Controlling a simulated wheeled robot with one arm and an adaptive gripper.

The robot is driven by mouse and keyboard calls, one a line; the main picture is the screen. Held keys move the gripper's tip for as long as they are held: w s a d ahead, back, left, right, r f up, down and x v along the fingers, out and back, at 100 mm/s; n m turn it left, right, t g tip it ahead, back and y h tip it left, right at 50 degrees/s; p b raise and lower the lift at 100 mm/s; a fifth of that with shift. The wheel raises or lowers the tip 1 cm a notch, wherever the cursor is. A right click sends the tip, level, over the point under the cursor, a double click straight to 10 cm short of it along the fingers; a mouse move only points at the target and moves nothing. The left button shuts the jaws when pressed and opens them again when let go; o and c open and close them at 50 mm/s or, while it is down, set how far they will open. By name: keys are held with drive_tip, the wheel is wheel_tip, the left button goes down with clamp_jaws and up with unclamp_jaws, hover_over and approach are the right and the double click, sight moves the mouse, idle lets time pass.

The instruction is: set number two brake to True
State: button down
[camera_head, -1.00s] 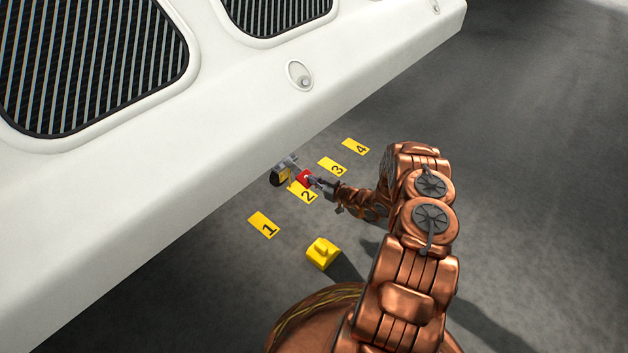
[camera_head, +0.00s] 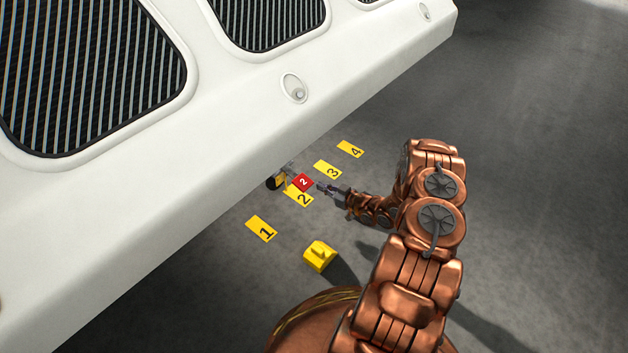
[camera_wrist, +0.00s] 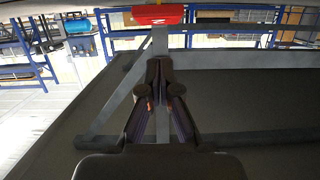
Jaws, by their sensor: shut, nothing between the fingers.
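The number two brake is a red tag or handle marked 2 (camera_head: 303,182), above the yellow floor label 2 (camera_head: 299,197) by the edge of the white body. In the wrist view the red piece (camera_wrist: 158,14) is at the top centre, on a grey bar that runs down behind my gripper. My gripper (camera_head: 321,187) is just to the right of the red piece in the head view. In the wrist view its fingertips (camera_wrist: 160,68) are together and empty, below the red piece with a gap in the picture.
Yellow floor labels 1 (camera_head: 261,229), 3 (camera_head: 328,170) and 4 (camera_head: 350,149) lie in line. A yellow block (camera_head: 320,256) stands on the floor near my base. The white body (camera_head: 240,140) overhangs on the left. Open floor (camera_head: 540,170) lies to the right.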

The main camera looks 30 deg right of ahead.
drive_tip(key=shift+f+p+v, duration=0.25)
drive_tip(key=shift+v, duration=0.9)
drive_tip(key=shift+f+p+v, duration=0.2)
drive_tip(key=shift+f+v, duration=0.05)
drive_tip(key=shift+v, duration=0.85)
drive_tip(key=shift+s, duration=0.1)
